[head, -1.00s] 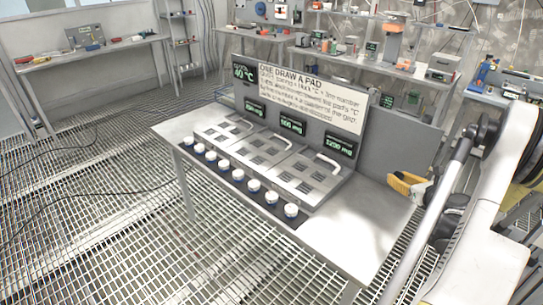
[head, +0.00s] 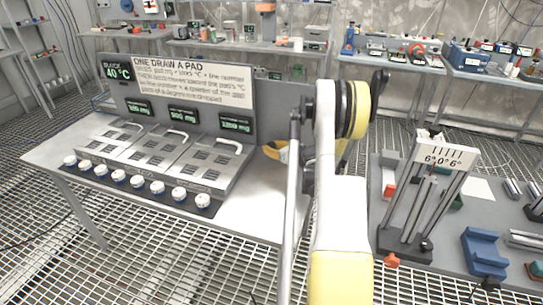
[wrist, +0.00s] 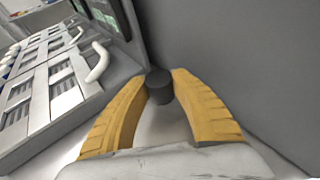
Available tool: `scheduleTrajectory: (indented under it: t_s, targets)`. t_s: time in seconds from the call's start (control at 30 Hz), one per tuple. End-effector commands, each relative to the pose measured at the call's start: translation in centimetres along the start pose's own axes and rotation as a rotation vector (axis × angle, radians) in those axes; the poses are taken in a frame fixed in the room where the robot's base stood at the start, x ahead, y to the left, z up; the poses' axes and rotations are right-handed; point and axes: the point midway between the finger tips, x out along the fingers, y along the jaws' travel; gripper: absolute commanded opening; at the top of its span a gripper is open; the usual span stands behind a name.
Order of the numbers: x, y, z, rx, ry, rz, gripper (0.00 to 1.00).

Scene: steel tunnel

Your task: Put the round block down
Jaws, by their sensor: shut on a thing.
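The round block (wrist: 159,87) is a small dark grey cylinder. In the wrist view it sits between the tips of the two yellow fingers of my gripper (wrist: 160,84), which is shut on it. A pale grey surface lies below it and a grey panel (wrist: 235,60) stands just behind it; I cannot tell whether the block touches either. In the head view my gripper (head: 276,150) is at the right end of the steel bench (head: 240,215), partly hidden by my arm, and the block cannot be made out.
Right of my arm, a grey table holds a scale stand (head: 440,165) and a blue block (head: 485,250). The bench's front right is bare.

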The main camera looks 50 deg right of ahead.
Motion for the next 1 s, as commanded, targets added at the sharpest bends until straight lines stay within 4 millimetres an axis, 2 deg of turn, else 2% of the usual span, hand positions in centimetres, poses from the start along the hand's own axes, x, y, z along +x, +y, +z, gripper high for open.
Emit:
scheduleTrajectory:
  t_s: [0.03,0.13,0.53,0.57,0.6,0.63,1.0]
  targets:
    - [0.5,0.0,-1.2,0.000,0.000,0.000,0.00]
    - [0.9,0.0,-2.6,0.000,0.000,0.000,0.00]
    - [1.1,0.0,-3.1,0.000,0.000,0.000,0.00]
    - [1.1,0.0,-3.1,-0.001,0.000,0.000,0.31]
    - [1.0,0.0,-3.0,-0.001,0.000,0.000,0.44]
    - [1.0,0.0,-3.0,-0.001,0.000,0.000,0.47]
    - [0.8,0.0,-2.5,-0.001,0.000,0.000,0.47]
